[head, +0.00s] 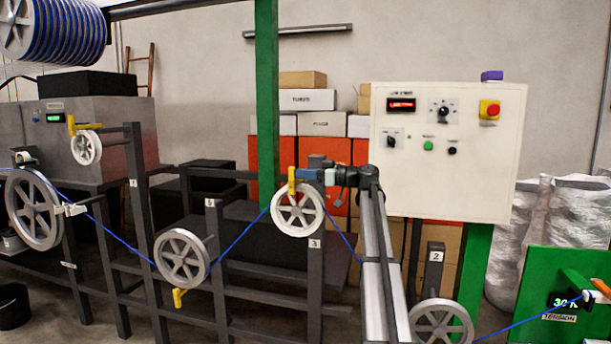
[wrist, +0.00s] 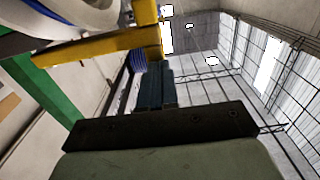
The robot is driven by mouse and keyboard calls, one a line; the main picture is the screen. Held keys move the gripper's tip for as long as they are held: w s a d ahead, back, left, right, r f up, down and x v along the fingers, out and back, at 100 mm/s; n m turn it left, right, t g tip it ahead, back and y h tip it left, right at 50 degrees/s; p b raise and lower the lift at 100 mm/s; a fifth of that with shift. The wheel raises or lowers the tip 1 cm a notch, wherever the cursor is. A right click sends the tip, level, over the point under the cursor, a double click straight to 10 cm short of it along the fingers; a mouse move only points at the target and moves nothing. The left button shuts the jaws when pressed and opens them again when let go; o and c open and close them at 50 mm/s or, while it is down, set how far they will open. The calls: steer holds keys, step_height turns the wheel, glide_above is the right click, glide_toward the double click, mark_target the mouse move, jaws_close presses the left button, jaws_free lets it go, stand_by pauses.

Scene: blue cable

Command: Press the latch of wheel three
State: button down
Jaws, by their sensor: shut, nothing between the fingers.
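Wheel three (head: 298,226) is a pale spoked wheel on a dark post with a "3" label (head: 315,243). Its yellow latch (head: 292,181) stands upright at the wheel's upper left. My gripper (head: 299,174) reaches in from the right, with its shut, empty fingers at the latch's right side. In the wrist view the dark blue fingers (wrist: 155,85) lie close to the yellow latch (wrist: 100,46); whether they touch it I cannot tell. The blue cable (head: 240,238) runs up to wheel three from the left and down from it on the right.
Other spoked wheels stand left (head: 35,210), lower left (head: 181,258) and lower right (head: 441,325). A green post (head: 267,100) rises behind wheel three. A white control panel (head: 448,165) stands behind my arm. A green tension box (head: 560,290) is at far right.

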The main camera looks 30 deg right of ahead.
steer(key=shift+a, duration=0.1)
steer(key=w+a+m+t+h, duration=0.5)
steer(key=w+a+m+h, duration=0.3)
steer(key=h, duration=0.5)
steer(key=w+d+m, duration=0.1)
steer(key=w+d, duration=0.1)
steer(key=w, duration=1)
steer(key=shift+w+d, duration=0.15)
steer(key=shift+d, duration=0.1)
stand_by(0.3)
stand_by(0.4)
steer(key=s+a, duration=0.9)
steer(key=s, duration=0.1)
steer(key=shift+a, duration=0.4)
steer(key=shift+m, duration=0.3)
